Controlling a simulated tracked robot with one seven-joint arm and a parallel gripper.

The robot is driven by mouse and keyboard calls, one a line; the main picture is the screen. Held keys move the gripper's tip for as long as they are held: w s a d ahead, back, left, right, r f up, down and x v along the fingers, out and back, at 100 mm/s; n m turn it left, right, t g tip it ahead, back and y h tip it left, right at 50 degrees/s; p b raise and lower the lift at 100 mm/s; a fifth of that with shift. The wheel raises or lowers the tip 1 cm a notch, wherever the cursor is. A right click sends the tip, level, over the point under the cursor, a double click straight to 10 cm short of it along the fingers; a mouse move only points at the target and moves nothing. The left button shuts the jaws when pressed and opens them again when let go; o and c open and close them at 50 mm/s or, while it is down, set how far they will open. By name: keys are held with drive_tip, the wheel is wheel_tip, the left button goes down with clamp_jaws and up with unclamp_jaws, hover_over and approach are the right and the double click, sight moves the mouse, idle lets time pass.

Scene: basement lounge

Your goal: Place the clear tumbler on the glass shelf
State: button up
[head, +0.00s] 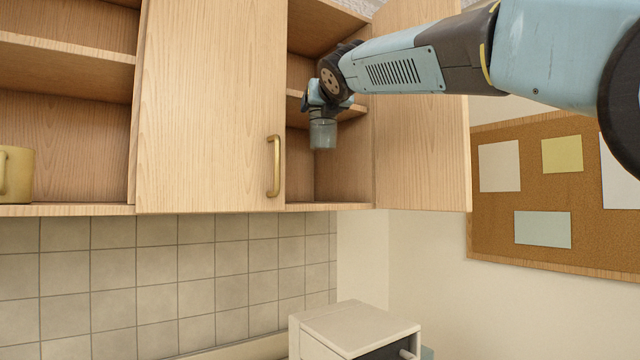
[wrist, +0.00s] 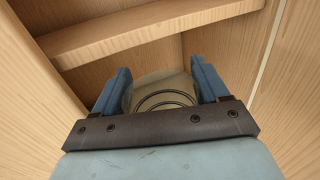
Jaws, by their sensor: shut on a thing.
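The clear tumbler (head: 323,134) hangs under my gripper (head: 325,112) in the open right section of the wooden wall cabinet. In the wrist view the tumbler (wrist: 164,95) shows between the two blue fingers of my gripper (wrist: 163,88), which is shut on it. Its round rim faces the wrist camera. In the head view its base is above the cabinet's bottom board (head: 328,206), with a gap below. A middle shelf (head: 345,112) is close behind my gripper and also crosses the top of the wrist view (wrist: 150,32). I cannot tell which board is the glass shelf.
An open door (head: 422,150) stands right of the section, and a closed door (head: 210,110) with a brass handle (head: 274,166) is to its left. A yellow mug (head: 16,174) sits in the left open section. A white appliance (head: 355,328) is below.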

drive_tip(key=w+a+f, duration=0.1)
drive_tip(key=w+f, duration=1.1)
drive_tip(key=w, duration=0.1)
drive_tip(key=shift+f, duration=0.2)
drive_tip(key=shift+a+f, duration=0.1)
drive_tip(key=o, duration=1.7)
drive_tip(key=shift+c, duration=0.2)
